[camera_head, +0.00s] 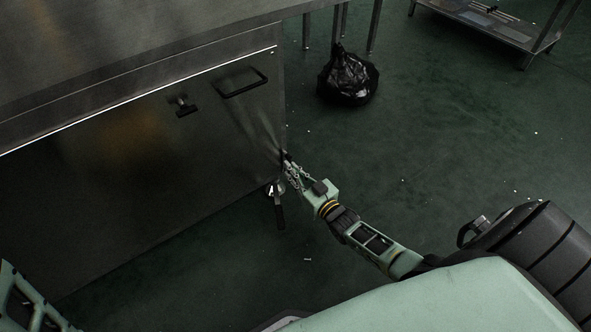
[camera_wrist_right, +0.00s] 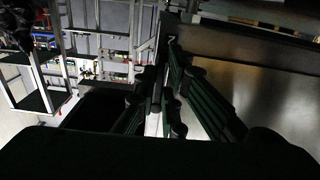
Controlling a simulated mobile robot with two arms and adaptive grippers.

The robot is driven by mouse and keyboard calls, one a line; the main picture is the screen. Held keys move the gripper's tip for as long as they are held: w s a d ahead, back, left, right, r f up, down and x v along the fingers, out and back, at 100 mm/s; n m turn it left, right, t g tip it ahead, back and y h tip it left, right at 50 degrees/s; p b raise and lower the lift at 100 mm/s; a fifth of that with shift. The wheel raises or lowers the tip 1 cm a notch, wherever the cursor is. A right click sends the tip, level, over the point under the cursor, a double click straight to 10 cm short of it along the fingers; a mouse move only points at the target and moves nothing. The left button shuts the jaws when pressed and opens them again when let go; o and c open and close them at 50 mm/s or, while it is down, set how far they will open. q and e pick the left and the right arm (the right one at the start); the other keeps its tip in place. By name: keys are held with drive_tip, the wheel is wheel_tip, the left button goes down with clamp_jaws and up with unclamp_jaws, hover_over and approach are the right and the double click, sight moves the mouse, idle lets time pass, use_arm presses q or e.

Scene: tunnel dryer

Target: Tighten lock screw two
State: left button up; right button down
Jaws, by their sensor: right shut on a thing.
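The dryer's metal side panel (camera_head: 130,150) fills the left of the head view. A black T-shaped lock screw (camera_head: 182,106) sits on its upper part and is apart from my gripper. My right gripper (camera_head: 287,160) is at the panel's right edge, shut on a small dark thing there. I take it for the other lock screw, but the fingers mostly hide it. In the right wrist view my gripper fingers (camera_wrist_right: 160,100) close around it beside the metal panel (camera_wrist_right: 265,85). My left gripper is out of view.
A black bar handle (camera_head: 241,82) is on the panel, above left of my gripper. A black rubbish bag (camera_head: 348,77) lies on the green floor, and a metal shelf (camera_head: 490,22) stands at the back right.

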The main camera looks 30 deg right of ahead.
drive_tip(key=shift+a+m, duration=0.1)
drive_tip(key=shift+m, duration=0.2)
drive_tip(key=c, duration=1.8)
unclamp_jaws()
drive_tip(key=shift+c, duration=0.2)
drive_tip(key=s+d, duration=0.1)
drive_tip(key=s, duration=1.1)
